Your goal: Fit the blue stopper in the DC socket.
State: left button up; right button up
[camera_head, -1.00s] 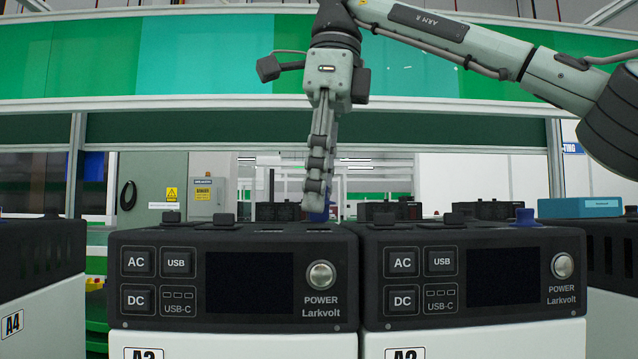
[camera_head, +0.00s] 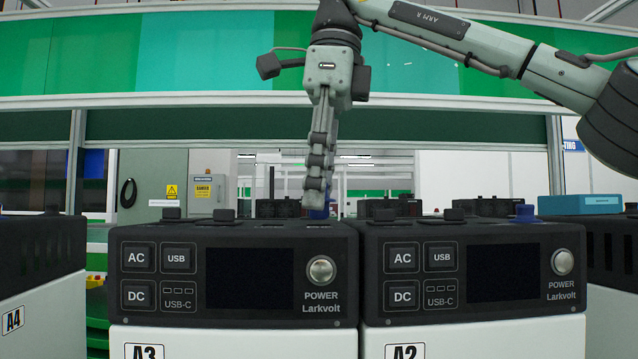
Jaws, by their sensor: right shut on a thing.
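My right gripper (camera_head: 317,203) points down over the top of the power station marked A3 (camera_head: 172,277). It is shut on the blue stopper (camera_head: 326,207), which shows as a small blue patch beside and behind the fingertips. The stopper is close above the rear right part of the A3 top; whether it touches the top, I cannot tell. Dark sockets lie on the A3 top, seen nearly edge-on, so I cannot tell which is the DC socket. A DC label (camera_head: 138,296) is on the A3 front. My left gripper is not in view.
Power station A2 (camera_head: 404,277) stands at the right, with another blue stopper (camera_head: 525,213) on its top. Two dark caps (camera_head: 172,213) stand up at the left of the A3 top. A teal box (camera_head: 579,204) is behind A2. Unit A4 (camera_head: 40,250) is at the left.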

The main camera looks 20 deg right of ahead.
jog(key=shift+f+b, duration=0.45)
jog(key=shift+f, duration=0.45)
jog(key=o, duration=0.9)
jog(key=shift+s+d+r, duration=0.1)
jog(key=shift+d+r, duration=0.1)
jog(key=shift+r, duration=1.7)
jog(key=shift+s+d+r, duration=0.1)
jog(key=shift+d+r, duration=0.1)
jog(key=shift+r, duration=1.65)
